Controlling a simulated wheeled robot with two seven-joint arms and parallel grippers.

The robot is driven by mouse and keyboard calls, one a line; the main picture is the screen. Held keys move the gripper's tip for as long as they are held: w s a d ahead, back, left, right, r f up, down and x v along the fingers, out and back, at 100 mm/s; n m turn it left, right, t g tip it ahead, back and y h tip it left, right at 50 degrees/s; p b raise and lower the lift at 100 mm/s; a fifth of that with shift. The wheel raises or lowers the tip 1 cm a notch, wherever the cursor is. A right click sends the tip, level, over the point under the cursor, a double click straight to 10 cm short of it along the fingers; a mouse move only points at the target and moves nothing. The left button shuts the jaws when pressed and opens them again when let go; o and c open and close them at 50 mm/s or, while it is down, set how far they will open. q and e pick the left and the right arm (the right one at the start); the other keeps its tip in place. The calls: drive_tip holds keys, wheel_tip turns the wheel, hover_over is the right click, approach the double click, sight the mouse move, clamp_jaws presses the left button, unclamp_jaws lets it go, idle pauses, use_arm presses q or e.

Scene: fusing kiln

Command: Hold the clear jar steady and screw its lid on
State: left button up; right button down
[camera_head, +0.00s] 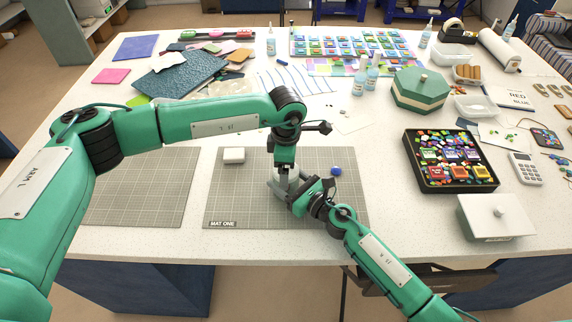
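The clear jar (289,183) is a small pale upright shape on the mat marked MAT ONE (236,203), mostly hidden between my grippers. My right gripper (281,190) comes in low from the right, with its fingers around the jar's side. My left gripper (286,166) points straight down over the jar's top. Its fingertips meet the top of the pale shape, and I cannot tell whether they are closed on a lid. No separate lid can be made out with certainty.
A white block (234,155) and a small blue piece (336,170) lie on the mat near the jar. A black tray of colored pieces (451,161) and a white lidded box (496,216) stand to the right. The left mat (150,195) is bare where visible.

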use_arm(q)
wheel_tip(320, 180, up, 12)
idle(0.7)
use_arm(e)
drive_tip(key=shift+c, duration=1.2)
unclamp_jaws()
use_arm(q)
wheel_tip(320, 180, down, 4)
drive_tip(key=b, duration=0.4)
use_arm(e)
drive_tip(key=v, duration=1.2)
drive_tip(key=shift+s+d+f, duration=0.1)
drive_tip(key=shift+s+d, duration=0.15)
drive_tip(key=shift+d, duration=0.05)
drive_tip(key=shift+s+d, duration=0.35)
